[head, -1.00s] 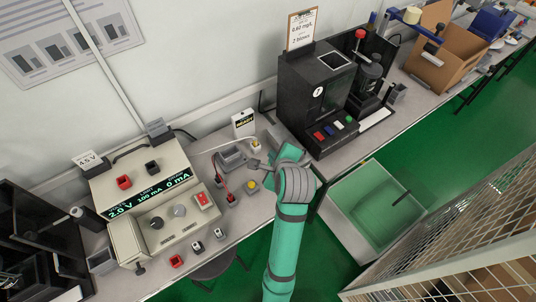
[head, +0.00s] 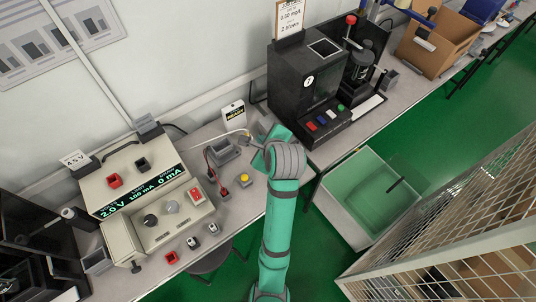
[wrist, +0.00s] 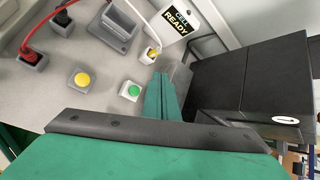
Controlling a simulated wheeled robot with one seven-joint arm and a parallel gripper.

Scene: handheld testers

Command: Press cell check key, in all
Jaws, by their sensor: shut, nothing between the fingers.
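In the wrist view, a green round button (wrist: 133,90) on a small white box sits just left of my gripper (wrist: 163,80). A yellow round button (wrist: 82,80) on a grey box is further left; it also shows in the head view (head: 243,178). No lettering shows that names either one as the cell check key. Contact cannot be told. In the head view my arm hides the green button.
A grey cell holder (wrist: 118,27) with red and black leads lies at the back. A beige supply unit (head: 140,182) showing 2.0 V and 0 mA stands left. A black tester (head: 305,85) stands close on the right.

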